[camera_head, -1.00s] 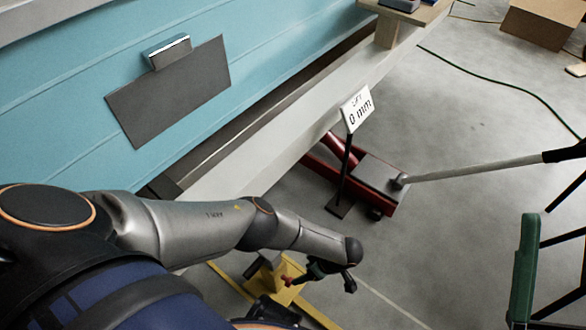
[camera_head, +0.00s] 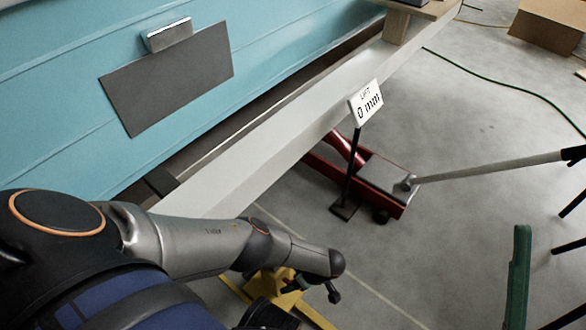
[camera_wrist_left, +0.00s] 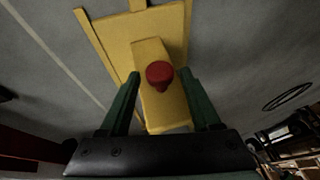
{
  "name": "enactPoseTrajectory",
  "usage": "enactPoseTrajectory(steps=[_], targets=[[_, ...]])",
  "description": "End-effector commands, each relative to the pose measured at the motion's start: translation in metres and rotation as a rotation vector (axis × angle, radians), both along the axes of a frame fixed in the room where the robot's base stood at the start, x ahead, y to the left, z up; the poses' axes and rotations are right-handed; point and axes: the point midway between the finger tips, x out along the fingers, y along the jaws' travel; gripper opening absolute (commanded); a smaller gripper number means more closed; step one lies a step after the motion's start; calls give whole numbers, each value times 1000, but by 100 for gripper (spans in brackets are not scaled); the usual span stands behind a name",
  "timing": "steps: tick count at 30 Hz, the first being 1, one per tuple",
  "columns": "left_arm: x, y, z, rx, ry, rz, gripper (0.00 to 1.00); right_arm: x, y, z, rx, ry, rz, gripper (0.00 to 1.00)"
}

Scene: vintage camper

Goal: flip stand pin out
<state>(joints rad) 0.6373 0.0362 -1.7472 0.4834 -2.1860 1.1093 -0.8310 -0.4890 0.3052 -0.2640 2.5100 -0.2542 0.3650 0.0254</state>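The yellow stand (camera_head: 266,281) is on the floor below my left forearm, partly covered by it. In the left wrist view the stand (camera_wrist_left: 152,50) has a raised yellow block with a red-headed pin (camera_wrist_left: 160,73) on it. My left gripper (camera_wrist_left: 161,80) is open, with one green finger on each side of the red pin and a visible gap to both. I cannot tell the depth between fingertips and pin. In the head view the pin is mostly hidden by my arm and gripper (camera_head: 302,286).
A white beam (camera_head: 240,170) runs along the bottom of the blue camper wall (camera_head: 270,60). A red floor jack (camera_head: 378,185) with a long handle stands beyond, beside a "LIFT 0 mm" sign (camera_head: 366,102).

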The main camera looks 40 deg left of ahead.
Motion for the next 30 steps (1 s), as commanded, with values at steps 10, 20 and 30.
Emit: enactPoseTrajectory(steps=[10,20,30], targets=[[0,0,0,0,0,0,23,0,0,0,2,1,1,93],[0,0,0,-1,0,0,0,0,0,0,3,1,1,93],[0,-1,0,-1,0,0,0,0,0,0,4,1,0,93]])
